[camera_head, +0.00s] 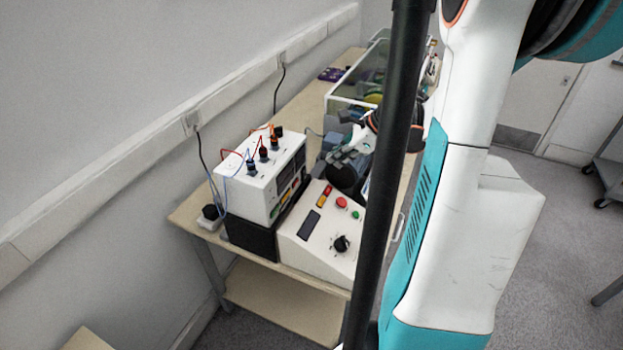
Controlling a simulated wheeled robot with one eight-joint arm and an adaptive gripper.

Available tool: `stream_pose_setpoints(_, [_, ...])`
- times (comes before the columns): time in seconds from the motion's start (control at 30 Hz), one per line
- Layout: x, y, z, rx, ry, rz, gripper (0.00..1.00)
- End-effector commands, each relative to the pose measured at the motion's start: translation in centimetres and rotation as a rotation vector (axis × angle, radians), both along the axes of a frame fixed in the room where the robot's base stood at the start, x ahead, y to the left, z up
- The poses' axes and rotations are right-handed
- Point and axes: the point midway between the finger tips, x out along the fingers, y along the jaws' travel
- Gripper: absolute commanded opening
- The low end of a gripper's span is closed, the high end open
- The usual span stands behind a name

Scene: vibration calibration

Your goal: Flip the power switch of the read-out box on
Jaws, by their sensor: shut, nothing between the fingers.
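A white box (258,190) with a dark front panel and plugged leads on top stands on a black box (250,240) at the near left of the bench. Beside it on the right is a cream sloped control box (312,252) with a dark display (309,223), a red button (341,203), a green button (355,215), a black knob (341,244) and a small red-yellow part (325,196). I cannot tell which box is the read-out box or pick out its power switch. My gripper (343,157) is shut and empty, just behind the control box; contact cannot be judged.
The wooden bench (292,105) runs along the wall, with a clear-sided bin (352,85) farther back. A black plug (211,212) sits on a white socket block at the left edge. My arm and a dark pole hide the bench's right side.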

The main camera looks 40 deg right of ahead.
Motion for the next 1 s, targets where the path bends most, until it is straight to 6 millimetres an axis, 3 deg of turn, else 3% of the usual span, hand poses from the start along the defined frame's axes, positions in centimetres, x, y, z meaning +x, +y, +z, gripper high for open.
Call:
stream_pose_setpoints(0.1, [-2.1,-1.5,-1.2,0.084,0.01,-0.105,0.0])
stream_pose_setpoints(0.33, [-3.7,-2.4,-1.9,0.157,0.018,-0.188,0.0])
stream_pose_setpoints(0.77, [-3.5,-2.3,-2.2,0.16,0.019,-0.19,0.0])
stream_pose_setpoints(1.0, [-1.6,-1.5,-5.0,0.159,0.019,-0.187,0.0])
